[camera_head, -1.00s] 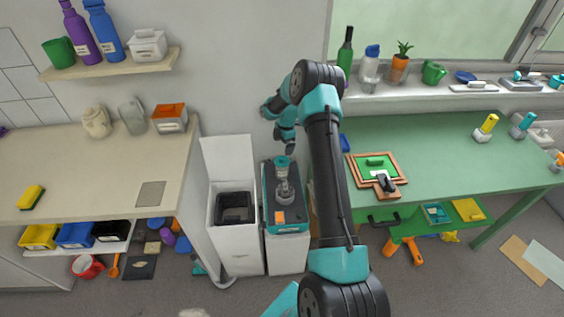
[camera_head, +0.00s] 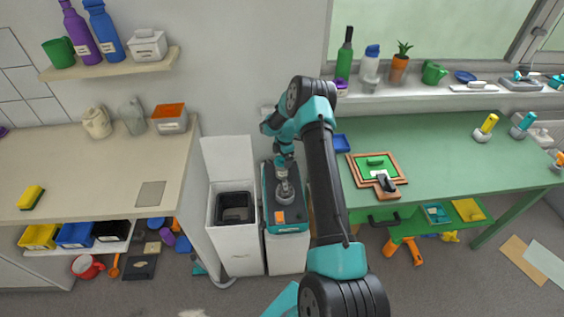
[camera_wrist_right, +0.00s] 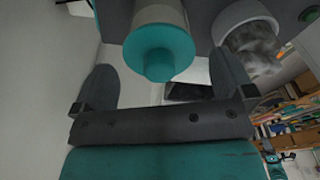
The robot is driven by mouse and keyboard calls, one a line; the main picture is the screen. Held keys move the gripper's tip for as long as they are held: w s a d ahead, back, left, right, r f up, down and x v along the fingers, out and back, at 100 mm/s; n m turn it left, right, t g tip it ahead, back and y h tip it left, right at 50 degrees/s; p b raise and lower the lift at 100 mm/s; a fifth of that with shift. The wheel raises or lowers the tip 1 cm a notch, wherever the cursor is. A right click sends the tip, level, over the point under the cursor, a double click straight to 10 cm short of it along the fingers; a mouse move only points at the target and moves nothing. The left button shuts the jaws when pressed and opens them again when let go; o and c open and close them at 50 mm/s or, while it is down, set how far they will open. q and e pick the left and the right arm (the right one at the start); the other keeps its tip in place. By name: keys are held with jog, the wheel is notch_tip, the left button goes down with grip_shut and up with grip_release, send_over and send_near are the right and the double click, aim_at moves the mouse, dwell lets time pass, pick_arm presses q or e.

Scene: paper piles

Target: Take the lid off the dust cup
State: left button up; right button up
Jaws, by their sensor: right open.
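A teal round cap with a knob (camera_wrist_right: 158,52) tops a pale cylinder in the right wrist view; it looks like the lid. Beside it is a clear, round part with grey dust inside (camera_wrist_right: 255,45). In the head view the dusty, clear part (camera_head: 284,192) stands on the teal-topped white unit (camera_head: 288,250). My right gripper (camera_head: 285,158) is directly behind it there and hides most of the cap. In the wrist view the open fingers (camera_wrist_right: 165,85) are on either side of the cap, with visible gaps. My left gripper is not in view.
A white bin with a raised lid (camera_head: 229,158) and a dark opening (camera_head: 234,207) stands close on the left. A green table (camera_head: 440,150) is on the right, with a framed board (camera_head: 375,165). A beige counter (camera_head: 80,175) is at far left.

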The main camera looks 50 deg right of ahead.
jog(key=shift+f, duration=0.55)
jog(key=c, duration=0.8)
